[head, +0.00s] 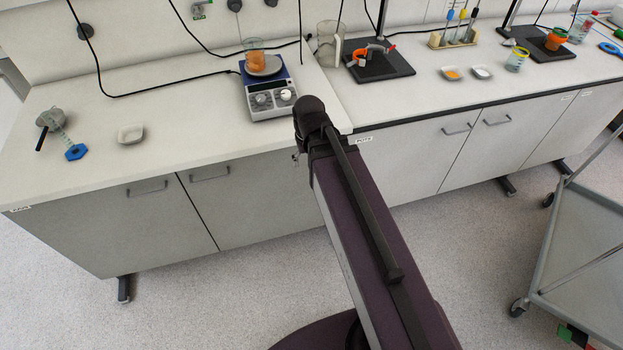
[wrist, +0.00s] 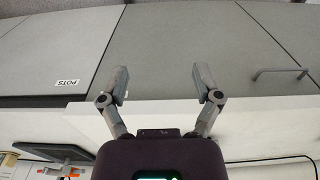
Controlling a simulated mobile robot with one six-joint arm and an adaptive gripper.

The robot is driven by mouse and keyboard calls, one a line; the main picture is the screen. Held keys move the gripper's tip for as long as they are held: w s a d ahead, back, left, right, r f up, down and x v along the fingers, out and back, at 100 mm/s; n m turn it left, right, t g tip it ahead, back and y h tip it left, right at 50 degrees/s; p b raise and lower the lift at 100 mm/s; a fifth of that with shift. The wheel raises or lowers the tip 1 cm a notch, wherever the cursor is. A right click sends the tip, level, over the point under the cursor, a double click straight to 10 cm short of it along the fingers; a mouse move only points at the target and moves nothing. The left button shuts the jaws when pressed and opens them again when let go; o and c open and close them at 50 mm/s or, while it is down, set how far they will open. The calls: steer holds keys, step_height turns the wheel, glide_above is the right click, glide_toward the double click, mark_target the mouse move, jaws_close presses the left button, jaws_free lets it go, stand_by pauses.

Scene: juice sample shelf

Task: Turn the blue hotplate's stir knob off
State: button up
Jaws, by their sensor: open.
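The blue hotplate (head: 267,88) stands on the left bench, near its right end, with a white front panel. The panel carries two round knobs, a left knob (head: 262,99) and a right knob (head: 286,95); their labels are too small to read, so I cannot tell which is for stirring. A beaker with orange liquid (head: 254,57) stands on the hotplate's round top plate. My gripper (wrist: 162,85) shows in the wrist view, open and empty, its fingers apart in front of the bench edge and cabinet doors. The hotplate does not show clearly there.
A white dish (head: 131,133) and a blue-footed cylinder (head: 75,151) lie to the left on the bench. A glass beaker (head: 327,45) and a black stand base (head: 378,66) are right of the hotplate. A grey cart (head: 585,250) stands at the right. Cables run behind.

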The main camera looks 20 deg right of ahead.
steer(key=shift+g, duration=0.3)
steer(key=s+f+b, duration=0.1)
steer(key=s+f, duration=0.1)
steer(key=s, duration=0.1)
steer(key=shift+s+f+b, duration=0.2)
steer(key=shift+b, duration=0.15)
